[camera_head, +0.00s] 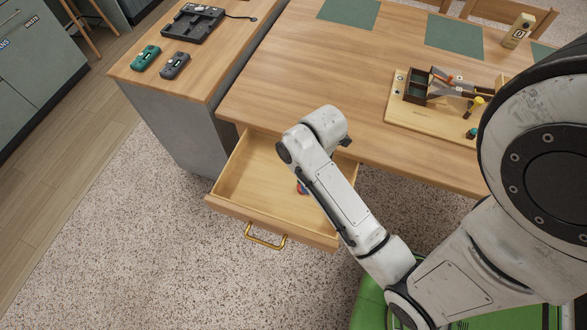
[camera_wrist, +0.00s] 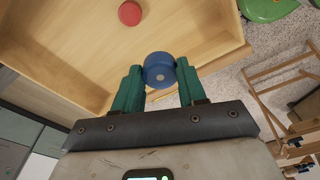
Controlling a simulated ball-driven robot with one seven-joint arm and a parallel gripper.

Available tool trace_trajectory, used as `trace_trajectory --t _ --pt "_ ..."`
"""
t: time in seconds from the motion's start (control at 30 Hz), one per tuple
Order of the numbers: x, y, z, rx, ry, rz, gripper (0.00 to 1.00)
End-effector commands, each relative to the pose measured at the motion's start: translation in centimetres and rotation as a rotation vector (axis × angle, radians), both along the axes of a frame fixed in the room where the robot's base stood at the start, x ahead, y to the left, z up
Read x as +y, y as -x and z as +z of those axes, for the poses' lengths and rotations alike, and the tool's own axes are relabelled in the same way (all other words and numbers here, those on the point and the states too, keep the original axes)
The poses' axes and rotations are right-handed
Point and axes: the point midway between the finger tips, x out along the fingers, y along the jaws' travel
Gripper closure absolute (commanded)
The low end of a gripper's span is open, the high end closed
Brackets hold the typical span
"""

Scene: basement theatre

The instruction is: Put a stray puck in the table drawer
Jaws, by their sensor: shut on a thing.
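The table drawer (camera_head: 260,175) is pulled open, with a brass handle on its front; its wooden inside fills the upper part of the wrist view (camera_wrist: 75,45). My gripper (camera_wrist: 160,76) has green fingers shut on a blue puck (camera_wrist: 159,62). The puck is held over the drawer; I cannot tell whether it touches the drawer floor. A red puck (camera_wrist: 130,13) lies on the drawer floor beyond it. In the head view, my arm covers the gripper and the drawer's right part, and only a small red and blue patch shows beside the arm.
The wooden table (camera_head: 320,75) stands behind the drawer, with a tool board (camera_head: 400,115) and green mats (camera_head: 455,40) on it. A grey-sided cabinet (camera_head: 165,125) adjoins it at left, carrying a green and a grey device. A green seat (camera_head: 368,303) is near my arm. Carpet lies open at left.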

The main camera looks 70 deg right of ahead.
Motion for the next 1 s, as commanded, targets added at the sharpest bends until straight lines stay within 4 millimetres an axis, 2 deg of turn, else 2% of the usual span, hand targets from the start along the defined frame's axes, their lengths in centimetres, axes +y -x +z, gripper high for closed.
trace_trajectory --t 0.07,0.17,0.5,0.63,0.8,1.0 --pt "-0.2 0.0 -0.2 -0.001 -0.001 0.016 0.88" --pt "-0.6 -1.2 -0.7 -0.002 0.000 0.023 0.88" --pt "-3.0 -8.4 -4.0 -0.001 0.001 0.022 0.88" --pt "-3.5 -10.1 -6.5 0.000 0.000 0.022 0.88" --pt "-4.0 -11.8 -8.7 0.001 0.001 0.022 0.88" --pt "-4.2 -12.6 -9.7 -0.001 -0.001 0.021 0.88"
